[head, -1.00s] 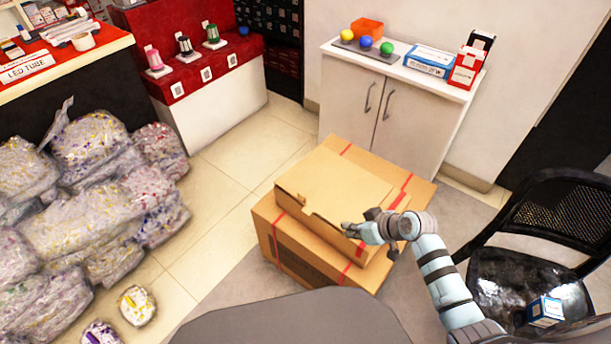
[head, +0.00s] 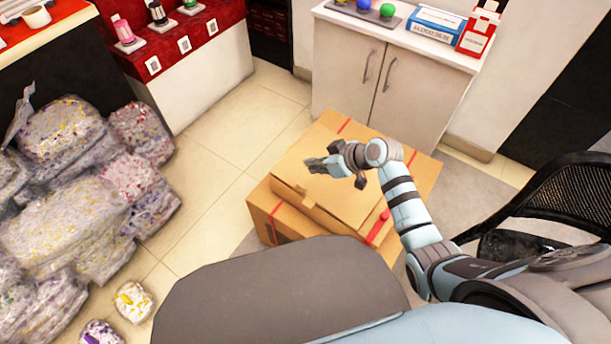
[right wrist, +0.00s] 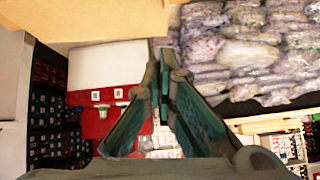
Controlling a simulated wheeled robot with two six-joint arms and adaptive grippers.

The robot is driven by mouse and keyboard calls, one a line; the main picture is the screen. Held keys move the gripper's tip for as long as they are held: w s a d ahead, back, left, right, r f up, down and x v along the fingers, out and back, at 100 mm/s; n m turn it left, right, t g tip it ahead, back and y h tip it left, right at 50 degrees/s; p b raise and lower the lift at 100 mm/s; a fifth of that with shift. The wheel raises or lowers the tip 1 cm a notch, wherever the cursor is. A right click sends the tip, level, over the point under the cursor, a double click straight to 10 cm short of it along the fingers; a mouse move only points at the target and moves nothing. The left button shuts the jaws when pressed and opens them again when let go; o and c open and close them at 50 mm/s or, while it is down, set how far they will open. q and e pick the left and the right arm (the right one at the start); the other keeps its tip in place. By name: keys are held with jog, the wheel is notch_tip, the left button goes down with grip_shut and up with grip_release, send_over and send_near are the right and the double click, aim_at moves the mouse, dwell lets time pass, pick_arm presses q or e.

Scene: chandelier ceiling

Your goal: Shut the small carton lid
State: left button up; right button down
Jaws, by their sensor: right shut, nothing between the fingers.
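The small carton (head: 345,208) is brown and sits on a larger taped carton on the floor. Its lid (head: 295,176) lies down over the top, looking nearly flat; whether a slight gap remains at its edge I cannot tell, as my arm and body hide part of it. My right gripper (head: 312,165) is shut and empty, over the lid in the head view; I cannot tell whether it touches it. In the right wrist view the shut fingers (right wrist: 160,58) point toward a tan carton surface (right wrist: 90,22) along the top. My left gripper is out of view.
The larger carton (head: 268,213) is underneath. A white cabinet (head: 415,85) stands behind, a black chair (head: 565,210) at the right. Wrapped bundles (head: 75,200) are piled at the left. Tiled floor (head: 225,150) is free between bundles and cartons.

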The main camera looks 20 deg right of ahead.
aim_at(299, 184)
jog(key=f+b, duration=0.1)
jog(key=f, duration=0.1)
jog(key=w+a+f, duration=0.1)
jog(key=f, duration=0.1)
jog(key=a+f+b, duration=0.1)
jog(key=shift+w+f+b, duration=0.3)
jog(key=shift+w+f, duration=0.1)
jog(key=shift+s+f, duration=0.1)
jog(key=shift+f, duration=0.25)
jog(key=f, duration=0.1)
jog(key=f+b, duration=0.2)
jog(key=shift+s+a+f, duration=0.2)
jog(key=shift+s+a, duration=0.05)
jog(key=shift+a, duration=0.1)
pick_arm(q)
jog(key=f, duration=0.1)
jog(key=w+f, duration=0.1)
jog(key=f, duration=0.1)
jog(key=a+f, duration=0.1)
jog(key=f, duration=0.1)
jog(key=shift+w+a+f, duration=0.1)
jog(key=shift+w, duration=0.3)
pick_arm(e)
jog(key=shift+s+r, duration=0.1)
